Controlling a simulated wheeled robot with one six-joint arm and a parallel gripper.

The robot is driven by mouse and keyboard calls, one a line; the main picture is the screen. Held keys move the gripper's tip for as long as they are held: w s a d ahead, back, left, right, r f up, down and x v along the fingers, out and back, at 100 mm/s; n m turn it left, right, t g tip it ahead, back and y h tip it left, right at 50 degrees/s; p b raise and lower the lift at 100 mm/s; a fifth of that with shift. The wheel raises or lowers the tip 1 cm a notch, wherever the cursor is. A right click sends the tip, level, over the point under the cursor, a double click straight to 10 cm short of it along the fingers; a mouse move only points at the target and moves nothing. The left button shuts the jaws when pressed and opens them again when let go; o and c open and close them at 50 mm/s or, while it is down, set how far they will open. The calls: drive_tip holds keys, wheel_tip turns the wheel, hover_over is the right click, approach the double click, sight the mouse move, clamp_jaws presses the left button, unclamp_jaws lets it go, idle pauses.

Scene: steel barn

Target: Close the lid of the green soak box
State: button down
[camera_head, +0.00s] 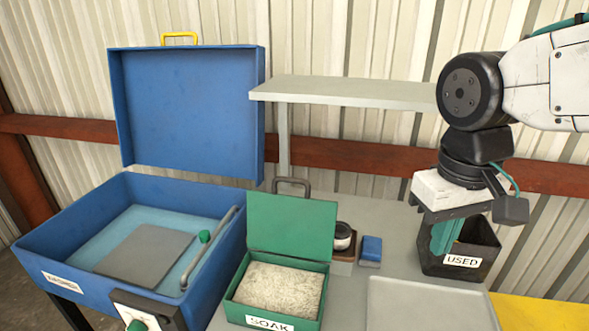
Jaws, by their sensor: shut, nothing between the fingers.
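The green soak box (326,288) stands on the bench at the lower centre, with a white SOAK label on its front. Its lid (290,225) is open and stands up at the back edge, with a grey handle (291,182) on top. A pale speckled block or filling shows inside the box. My gripper (442,250) is shut and empty, pointing down at the right. It is well to the right of the soak box and lid, apart from both, and overlaps the black USED bin in the picture.
A blue washer (60,245) with a raised lid (190,110) stands at the left. A grey shelf (345,92) is behind. A dark jar (343,238) and blue block (371,250) sit right of the lid. A black USED bin (485,262) and grey tray (425,305) are at the right.

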drive_tip(key=w+a+r+m+t, duration=0.2)
drive_tip(key=w+a+r, duration=0.3)
drive_tip(key=w+a, duration=0.55)
drive_tip(key=w+a+r+m+t, duration=0.25)
drive_tip(key=w+a+r, duration=0.25)
drive_tip(key=w+a, duration=0.55)
wheel_tip(320, 180, down, 10)
drive_tip(key=w+g, duration=0.1)
drive_tip(key=w, duration=0.2)
drive_tip(key=shift+m, duration=0.35)
drive_tip(key=shift+s+a, duration=0.2)
drive_tip(key=shift+s, duration=0.9)
drive_tip(key=shift+s+a, duration=0.15)
drive_tip(key=shift+s, duration=0.9)
drive_tip(key=shift+s, duration=0.15)
